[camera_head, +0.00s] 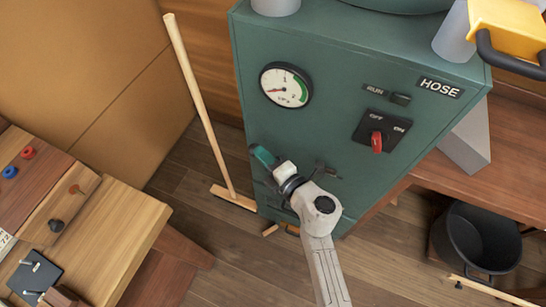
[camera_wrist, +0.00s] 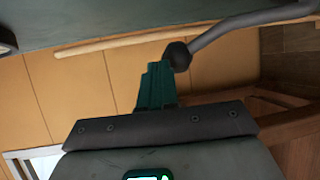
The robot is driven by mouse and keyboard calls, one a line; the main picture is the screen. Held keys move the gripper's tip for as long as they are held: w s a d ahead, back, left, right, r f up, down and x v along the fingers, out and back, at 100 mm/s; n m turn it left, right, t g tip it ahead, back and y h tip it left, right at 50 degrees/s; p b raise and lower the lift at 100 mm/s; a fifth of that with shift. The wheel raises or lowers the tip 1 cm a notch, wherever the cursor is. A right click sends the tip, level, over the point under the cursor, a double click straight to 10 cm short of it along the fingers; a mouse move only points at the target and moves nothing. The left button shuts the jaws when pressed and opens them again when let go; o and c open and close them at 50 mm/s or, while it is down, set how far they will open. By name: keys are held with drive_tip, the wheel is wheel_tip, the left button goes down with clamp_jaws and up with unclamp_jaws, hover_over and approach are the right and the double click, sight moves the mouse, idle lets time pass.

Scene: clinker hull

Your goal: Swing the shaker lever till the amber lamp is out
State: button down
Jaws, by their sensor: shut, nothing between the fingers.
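The shaker lever (camera_wrist: 235,28) shows in the wrist view as a dark bent rod ending in a round knob (camera_wrist: 178,56). The knob is just right of my gripper's (camera_wrist: 156,72) green fingertips; I cannot tell whether they touch. The fingers are shut together with nothing between them. In the head view my gripper (camera_head: 262,155) is at the lower left front of the green cabinet (camera_head: 335,70). A dark piece (camera_head: 323,170) of what looks like the lever mount shows beside my wrist, and my arm hides part of that area. I see no lit amber lamp.
The cabinet carries a gauge (camera_head: 286,86), a dark RUN lamp (camera_head: 401,99) and a red OFF/ON switch (camera_head: 377,142). A broom (camera_head: 205,110) leans at its left. A wooden bench (camera_head: 110,230) stands left, a black bucket (camera_head: 475,240) right. Floor between is mostly clear.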

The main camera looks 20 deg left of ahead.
drive_tip(key=shift+a, duration=0.6)
